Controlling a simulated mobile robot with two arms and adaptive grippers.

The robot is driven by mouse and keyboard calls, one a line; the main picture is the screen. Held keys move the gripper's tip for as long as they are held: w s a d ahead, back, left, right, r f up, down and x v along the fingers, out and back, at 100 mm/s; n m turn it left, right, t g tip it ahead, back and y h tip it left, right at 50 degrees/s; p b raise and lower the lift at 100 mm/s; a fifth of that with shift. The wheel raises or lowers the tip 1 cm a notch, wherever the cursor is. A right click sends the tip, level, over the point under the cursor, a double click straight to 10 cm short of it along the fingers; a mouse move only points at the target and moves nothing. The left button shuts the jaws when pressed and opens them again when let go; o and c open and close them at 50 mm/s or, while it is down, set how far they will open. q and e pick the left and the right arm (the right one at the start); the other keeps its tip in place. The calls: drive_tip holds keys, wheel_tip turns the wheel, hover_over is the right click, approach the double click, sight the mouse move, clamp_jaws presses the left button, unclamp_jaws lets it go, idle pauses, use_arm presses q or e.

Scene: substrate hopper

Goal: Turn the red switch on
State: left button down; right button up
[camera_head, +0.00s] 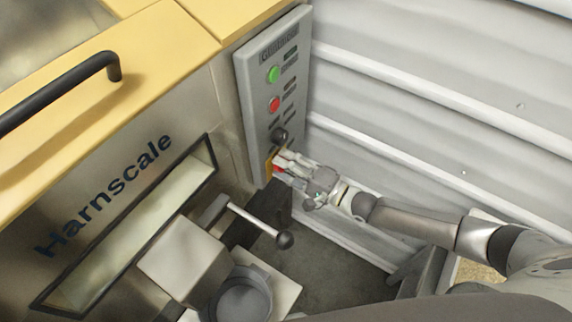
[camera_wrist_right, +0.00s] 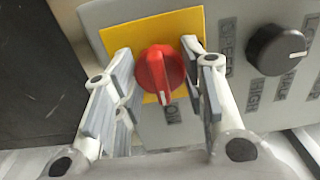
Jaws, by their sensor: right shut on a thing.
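The red switch (camera_wrist_right: 158,72) is a round knob with a grip ridge on a yellow plate (camera_wrist_right: 125,35) at the end of the grey control panel (camera_head: 246,95). In the right wrist view, its white mark points down the picture, towards a small dark label (camera_wrist_right: 172,112) that I cannot read surely. My right gripper (camera_head: 282,164) is at the lower end of the panel in the head view, its fingers either side of the red switch and shut on it. The fingers partly hide the switch in the head view. My left gripper is not in view.
A black knob (camera_wrist_right: 276,50) sits beside the yellow plate. Higher on the panel are a red button (camera_head: 274,104) and a green button (camera_head: 273,74). A lever with a black ball (camera_head: 285,240) stands below my right gripper. A white corrugated wall (camera_head: 430,100) is at the right.

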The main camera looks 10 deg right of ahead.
drive_tip(key=o, duration=1)
drive_tip(key=shift+o, duration=0.2)
drive_tip(key=v, duration=1.2)
